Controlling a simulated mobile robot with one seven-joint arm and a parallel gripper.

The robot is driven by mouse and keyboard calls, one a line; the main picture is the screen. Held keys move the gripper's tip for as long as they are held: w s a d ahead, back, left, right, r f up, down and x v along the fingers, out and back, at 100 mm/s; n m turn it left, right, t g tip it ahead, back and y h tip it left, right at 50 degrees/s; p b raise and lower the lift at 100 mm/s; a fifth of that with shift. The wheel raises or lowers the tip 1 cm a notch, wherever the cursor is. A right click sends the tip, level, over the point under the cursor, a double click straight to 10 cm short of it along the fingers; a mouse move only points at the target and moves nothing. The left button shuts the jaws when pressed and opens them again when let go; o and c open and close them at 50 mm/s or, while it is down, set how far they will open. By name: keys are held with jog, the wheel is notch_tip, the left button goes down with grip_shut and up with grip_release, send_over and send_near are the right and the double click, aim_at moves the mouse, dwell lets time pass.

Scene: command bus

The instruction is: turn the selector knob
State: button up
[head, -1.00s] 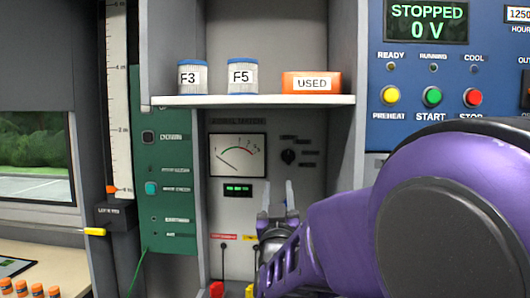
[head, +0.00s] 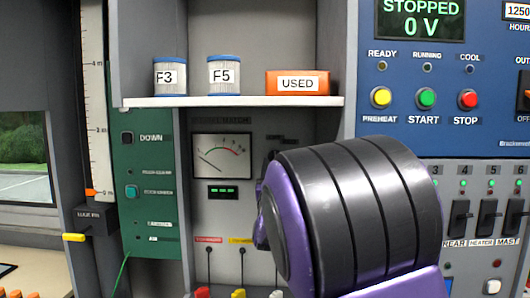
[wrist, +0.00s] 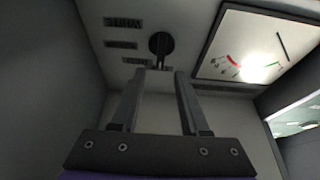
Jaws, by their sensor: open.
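The selector knob (wrist: 160,43) is a round black knob on the grey tester panel, with small dark labels beside it in the wrist view. In the head view my arm hides most or all of the knob. My gripper (wrist: 160,75) is open and empty, its two fingers pointing at the panel. In the wrist picture the knob appears just beyond the fingertips and roughly centred between them. The fingers look apart from it, though the exact gap is hard to tell. My arm hides the gripper in the head view.
A needle meter (head: 222,156) is beside the knob. A shelf (head: 230,101) above holds filter cans F3 (head: 170,77) and F5 (head: 224,75) and an orange USED box (head: 298,83). Test leads (head: 240,265) hang below. A blue control panel (head: 420,125) is at right.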

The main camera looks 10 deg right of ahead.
jog(key=shift+p+x, duration=0.4)
jog(key=shift+x, duration=2.4)
grip_shut()
